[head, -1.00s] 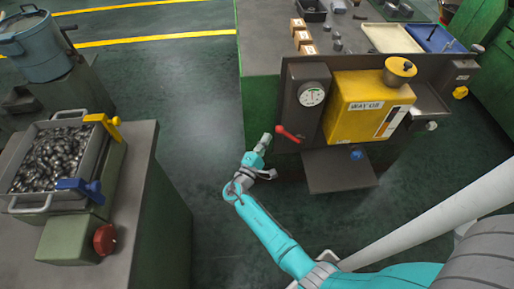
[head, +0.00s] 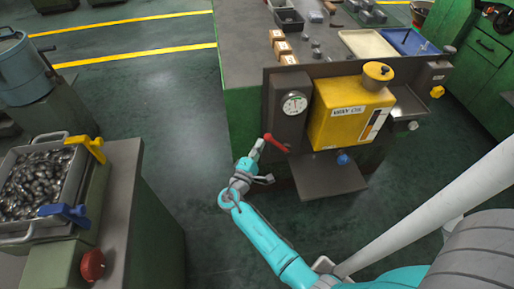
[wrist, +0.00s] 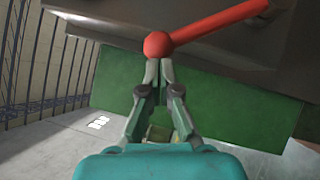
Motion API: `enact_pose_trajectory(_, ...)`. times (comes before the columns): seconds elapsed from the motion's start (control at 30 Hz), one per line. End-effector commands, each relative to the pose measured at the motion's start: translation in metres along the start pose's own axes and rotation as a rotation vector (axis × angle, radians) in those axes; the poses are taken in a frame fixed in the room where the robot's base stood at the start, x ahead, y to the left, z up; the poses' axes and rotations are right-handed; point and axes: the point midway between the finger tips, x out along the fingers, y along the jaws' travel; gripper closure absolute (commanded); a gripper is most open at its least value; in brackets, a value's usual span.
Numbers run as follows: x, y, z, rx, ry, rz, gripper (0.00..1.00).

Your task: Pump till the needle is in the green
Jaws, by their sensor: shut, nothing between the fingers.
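A yellow pump tank (head: 345,125) is mounted on a dark panel at the bench's front. To its left is a round white gauge (head: 294,103). Its needle is too small to read against the green. Below the gauge a red lever (head: 277,144) slants up to the left, ending in a round knob. My gripper (head: 259,145) is shut and empty, its tips just beside the knob. In the wrist view the red knob (wrist: 157,45) sits right at the ends of my closed fingers (wrist: 159,72); I cannot tell whether they touch.
A grey tray (head: 328,176) juts out below the tank, with a blue knob (head: 343,159) above it. On the left, a bin of metal parts (head: 35,185) stands on a machine (head: 125,200). Open floor (head: 185,130) lies between machine and bench.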

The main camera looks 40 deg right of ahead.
Motion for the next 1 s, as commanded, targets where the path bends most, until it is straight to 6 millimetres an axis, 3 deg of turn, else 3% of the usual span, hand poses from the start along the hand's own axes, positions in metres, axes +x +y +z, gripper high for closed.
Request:
enact_pose_trajectory(0.3,0.023,0.020,0.031,0.212,-0.004,-0.153,1.00)
enact_pose_trajectory(0.7,0.050,0.028,0.067,0.446,-0.003,-0.327,1.00)
enact_pose_trajectory(1.0,0.059,0.027,0.079,0.438,-0.001,-0.324,1.00)
